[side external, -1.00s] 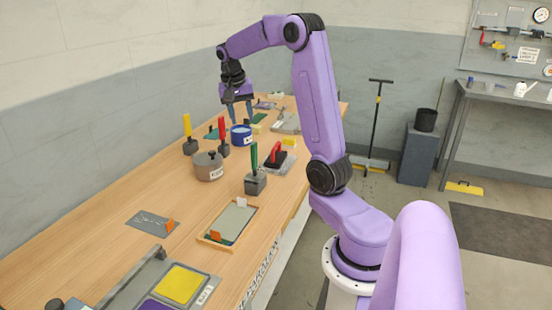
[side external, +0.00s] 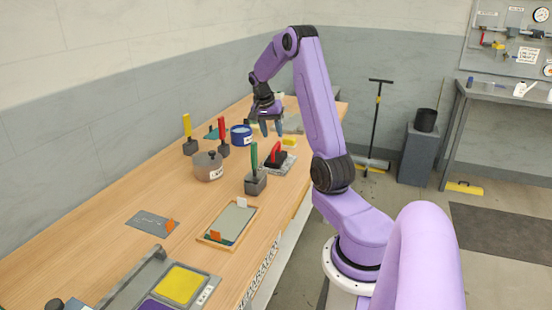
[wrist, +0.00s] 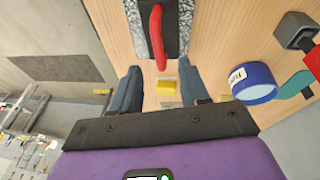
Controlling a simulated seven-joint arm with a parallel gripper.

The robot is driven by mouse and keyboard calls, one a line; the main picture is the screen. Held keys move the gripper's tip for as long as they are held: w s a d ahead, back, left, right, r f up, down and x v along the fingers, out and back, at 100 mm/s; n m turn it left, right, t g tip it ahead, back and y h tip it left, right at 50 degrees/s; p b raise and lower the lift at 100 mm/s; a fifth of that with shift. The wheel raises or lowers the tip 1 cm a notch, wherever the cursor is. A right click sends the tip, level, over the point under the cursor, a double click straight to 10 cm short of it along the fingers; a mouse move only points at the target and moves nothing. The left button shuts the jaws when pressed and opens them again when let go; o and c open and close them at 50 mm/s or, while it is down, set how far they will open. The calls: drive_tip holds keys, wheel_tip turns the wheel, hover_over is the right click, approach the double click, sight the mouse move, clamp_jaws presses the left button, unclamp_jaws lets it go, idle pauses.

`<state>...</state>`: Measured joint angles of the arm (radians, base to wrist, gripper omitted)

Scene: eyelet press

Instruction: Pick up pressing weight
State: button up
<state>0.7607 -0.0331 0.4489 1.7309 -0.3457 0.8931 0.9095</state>
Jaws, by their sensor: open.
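A dark block with a red arched handle (side external: 275,154), which looks like the pressing weight, rests on a grey speckled slab (side external: 287,168) towards the bench's right edge. In the wrist view its red handle (wrist: 157,38) is at the top, roughly centred between the fingers. My gripper (side external: 271,130) is open and empty, above and a little behind the weight, apart from it. Its two fingers (wrist: 158,76) show in the wrist view with a clear gap between them.
A blue tub (side external: 241,138) stands left of my gripper and a yellow block (side external: 290,141) lies behind the weight. A green-handled tool (side external: 254,178), a red-handled tool (side external: 222,145) and a lidded grey pot (side external: 207,168) stand nearby.

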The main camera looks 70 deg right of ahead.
sight(276, 145)
drive_tip(key=shift+x, duration=3.7)
drive_tip(key=shift+a, duration=0.15)
clamp_jaws()
